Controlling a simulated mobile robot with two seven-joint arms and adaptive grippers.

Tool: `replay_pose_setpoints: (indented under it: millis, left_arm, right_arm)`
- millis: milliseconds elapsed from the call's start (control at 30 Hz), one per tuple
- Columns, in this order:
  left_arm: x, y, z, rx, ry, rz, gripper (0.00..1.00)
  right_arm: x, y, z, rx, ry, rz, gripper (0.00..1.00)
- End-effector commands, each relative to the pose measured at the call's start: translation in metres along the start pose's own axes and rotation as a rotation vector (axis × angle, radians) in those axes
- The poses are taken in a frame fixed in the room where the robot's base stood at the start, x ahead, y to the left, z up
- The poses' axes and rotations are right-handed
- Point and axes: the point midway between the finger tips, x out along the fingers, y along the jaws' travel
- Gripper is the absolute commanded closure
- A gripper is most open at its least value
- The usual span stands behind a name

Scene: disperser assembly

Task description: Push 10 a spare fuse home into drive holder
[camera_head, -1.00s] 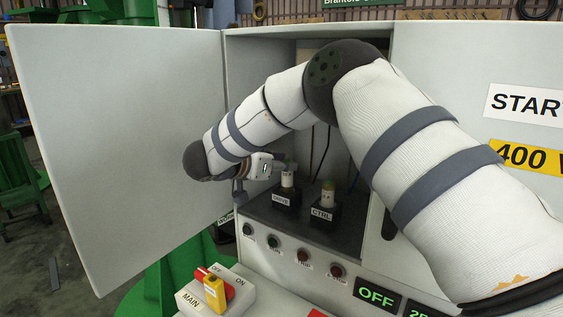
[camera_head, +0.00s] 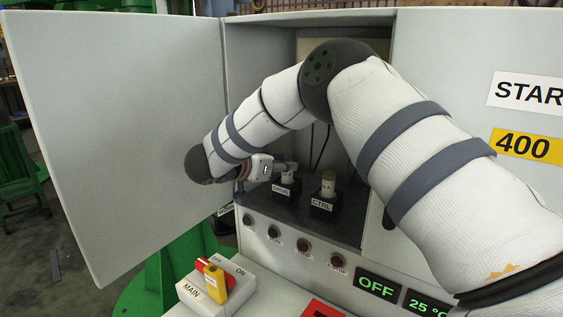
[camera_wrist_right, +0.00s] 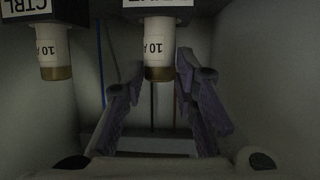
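The drive holder (camera_head: 284,189) is a black block with a DRIVE label on the cabinet floor. A white spare fuse marked 10 A stands upright in it (camera_head: 288,178); in the right wrist view the fuse (camera_wrist_right: 159,48) hangs upside down, its brass end between my fingertips. In the head view the right gripper (camera_head: 284,166) hides part of the fuse's top. The fuse's white body still shows above the holder. My left gripper is not in view.
The CTRL holder (camera_head: 322,205) with its own fuse (camera_head: 328,184) stands close to the right. The open cabinet door (camera_head: 120,130) is at left. Buttons (camera_head: 304,246) line the front below. A MAIN switch box (camera_head: 222,284) sits in front.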

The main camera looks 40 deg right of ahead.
Motion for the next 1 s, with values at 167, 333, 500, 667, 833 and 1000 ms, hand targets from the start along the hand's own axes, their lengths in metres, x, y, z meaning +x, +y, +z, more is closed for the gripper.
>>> replay_pose_setpoints:
  millis: [167, 333, 500, 667, 833, 1000]
  left_arm:
    - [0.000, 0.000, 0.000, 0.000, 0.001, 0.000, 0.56]
    - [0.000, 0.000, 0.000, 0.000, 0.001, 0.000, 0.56]
    - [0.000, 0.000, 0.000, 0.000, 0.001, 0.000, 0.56]
    - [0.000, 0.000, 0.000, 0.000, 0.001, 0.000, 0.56]
    - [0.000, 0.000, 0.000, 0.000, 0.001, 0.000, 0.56]
    - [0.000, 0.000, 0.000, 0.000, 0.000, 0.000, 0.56]
  right_arm:
    - [0.000, 0.000, -0.001, 0.001, 0.000, 0.000, 0.53]
    - [-0.001, 0.000, -0.001, 0.000, 0.000, 0.000, 0.53]
    - [-0.023, -0.001, -0.001, 0.000, 0.000, -0.004, 0.53]
    - [-0.068, -0.001, -0.001, 0.000, 0.001, -0.005, 0.53]
    - [-0.105, -0.001, -0.001, 0.001, 0.001, -0.003, 0.53]
    - [-0.120, 0.000, -0.001, 0.001, 0.000, -0.001, 0.53]
